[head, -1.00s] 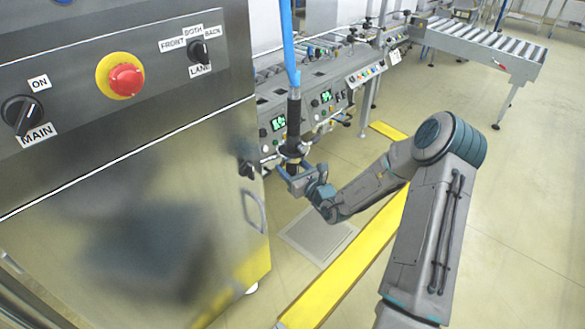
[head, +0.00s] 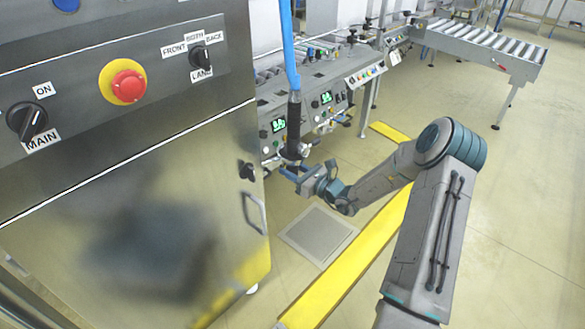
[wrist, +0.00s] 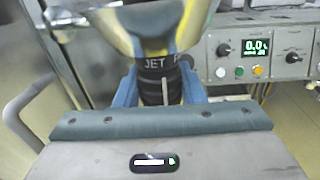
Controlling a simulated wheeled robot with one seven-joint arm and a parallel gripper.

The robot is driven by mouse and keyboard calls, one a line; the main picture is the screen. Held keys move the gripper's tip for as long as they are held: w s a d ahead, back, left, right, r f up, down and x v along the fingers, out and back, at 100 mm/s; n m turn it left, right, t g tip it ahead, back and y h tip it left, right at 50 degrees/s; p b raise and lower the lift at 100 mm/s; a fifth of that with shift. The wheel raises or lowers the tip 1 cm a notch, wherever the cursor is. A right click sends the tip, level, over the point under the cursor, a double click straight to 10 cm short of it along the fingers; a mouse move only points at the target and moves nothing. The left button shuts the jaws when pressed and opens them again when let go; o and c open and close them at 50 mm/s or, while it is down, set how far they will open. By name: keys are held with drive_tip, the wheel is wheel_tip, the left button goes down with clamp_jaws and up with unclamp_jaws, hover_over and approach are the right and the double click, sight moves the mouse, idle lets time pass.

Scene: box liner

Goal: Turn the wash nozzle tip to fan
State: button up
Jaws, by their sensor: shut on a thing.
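The wash nozzle (head: 294,125) is a dark, slim body hanging upright under a blue hose in the head view. My gripper (head: 284,172) is at its lower end, reaching in from the right. In the wrist view the black nozzle tip (wrist: 157,90) stands between the two blue fingers of my gripper (wrist: 160,92), which are shut on it. A dark collar (wrist: 158,63) above the fingers carries the white word "JET" and a cut-off letter. Any fan marking is not visible. A blurred metal and yellow part covers the top of the wrist view.
A steel cabinet (head: 140,210) with a door handle (head: 254,212) stands close on the left. Control panels (head: 325,100) with green displays are behind the nozzle. A yellow floor strip (head: 335,280) and a floor plate (head: 318,236) lie below. Open floor is at right.

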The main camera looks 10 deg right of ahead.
drive_tip(key=n+g+y, duration=0.5)
drive_tip(key=g, duration=0.1)
drive_tip(key=shift+f+g, duration=0.1)
drive_tip(key=shift+g, duration=0.2)
drive_tip(key=n+g, duration=0.1)
drive_tip(key=g, duration=0.1)
drive_tip(key=n+g+y+b, duration=0.1)
drive_tip(key=n+g, duration=0.1)
drive_tip(key=shift+n+g+y+b, duration=0.3)
drive_tip(key=shift+g, duration=0.1)
drive_tip(key=shift+n+g+b, duration=0.55)
drive_tip(key=shift+n+g, duration=0.55)
drive_tip(key=shift+g, duration=0.7)
drive_tip(key=o, duration=1)
drive_tip(key=d, duration=1.4)
drive_tip(key=shift+w, duration=0.45)
